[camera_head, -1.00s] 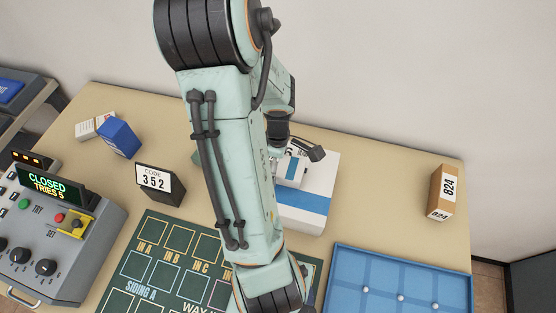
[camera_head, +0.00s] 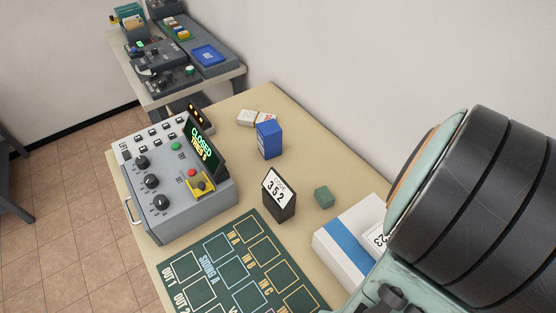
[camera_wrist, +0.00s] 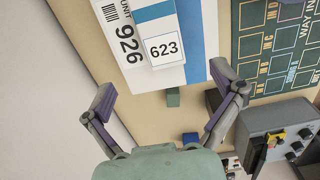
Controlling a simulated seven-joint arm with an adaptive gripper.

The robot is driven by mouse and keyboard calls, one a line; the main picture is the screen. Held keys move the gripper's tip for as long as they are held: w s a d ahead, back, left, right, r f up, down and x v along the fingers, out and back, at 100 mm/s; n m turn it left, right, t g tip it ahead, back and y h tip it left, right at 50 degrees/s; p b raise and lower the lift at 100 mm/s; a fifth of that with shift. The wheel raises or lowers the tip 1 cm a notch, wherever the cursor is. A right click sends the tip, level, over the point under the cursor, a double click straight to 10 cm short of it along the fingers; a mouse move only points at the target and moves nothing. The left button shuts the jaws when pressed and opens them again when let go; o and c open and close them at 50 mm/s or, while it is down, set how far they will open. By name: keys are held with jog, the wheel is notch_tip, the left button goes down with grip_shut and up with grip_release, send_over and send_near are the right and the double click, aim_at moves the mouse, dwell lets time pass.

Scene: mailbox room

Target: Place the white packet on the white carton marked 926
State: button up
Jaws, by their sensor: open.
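The white carton marked 926 (camera_wrist: 205,40) lies flat on the table, with a blue stripe across it. It also shows in the head view (camera_head: 338,262), partly hidden by my arm. In the head view my arm cuts off part of the packet (camera_head: 376,237). My gripper (camera_wrist: 172,94) is open and empty, its two fingers spread wide and apart from the packet. My gripper is out of sight in the head view.
A small green block (camera_head: 324,197) and the code 352 stand (camera_head: 279,196) are beside the carton. A blue box (camera_head: 269,140) and a small white box (camera_head: 256,118) stand farther back. A grey control console (camera_head: 180,185) and a green marked board (camera_head: 240,270) take up the front.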

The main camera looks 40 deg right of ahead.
jog(key=w+a+r, duration=0.2)
jog(key=w+a, duration=0.7)
jog(key=a, duration=0.1)
jog(key=s+a+r+n, duration=0.1)
jog(key=s+a, duration=0.1)
jog(key=a, duration=1.6)
jog(key=shift+s+y, duration=0.2)
jog(key=shift+y, duration=0.2)
